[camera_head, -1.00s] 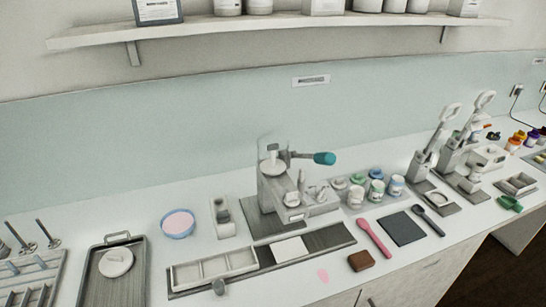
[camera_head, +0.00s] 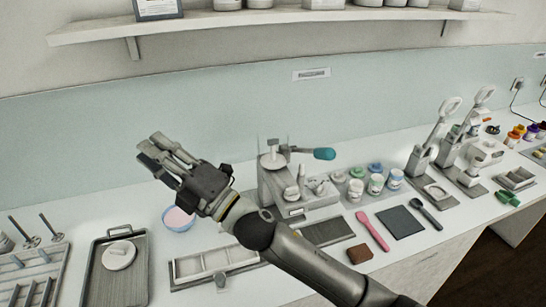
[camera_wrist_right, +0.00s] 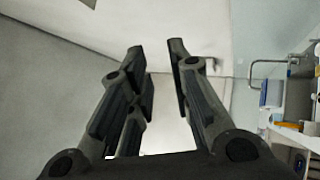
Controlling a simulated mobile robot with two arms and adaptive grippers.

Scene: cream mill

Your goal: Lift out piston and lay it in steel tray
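My right gripper (camera_head: 155,160) is raised above the left half of the bench, in front of the wall, pointing up and left. In the right wrist view my right gripper (camera_wrist_right: 160,60) has its fingers apart with nothing between them. A grey steel tray (camera_head: 136,285) with a raised handle lies at the left; a white round lid-like disc (camera_head: 119,256) rests on it. A grey mill (camera_head: 273,190) with a clear top and a teal-ended lever (camera_head: 324,154) stands mid-bench, apart from my gripper. I cannot make out the piston for certain. My left gripper is not in view.
A blue-rimmed bowl (camera_head: 178,219) sits below my right gripper. Thin rods with round bases (camera_head: 48,228) stand at far left. Small jars (camera_head: 376,184), a pink spatula (camera_head: 372,231) and a brown block (camera_head: 360,254) lie to the right. A shelf (camera_head: 270,28) spans the wall above.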

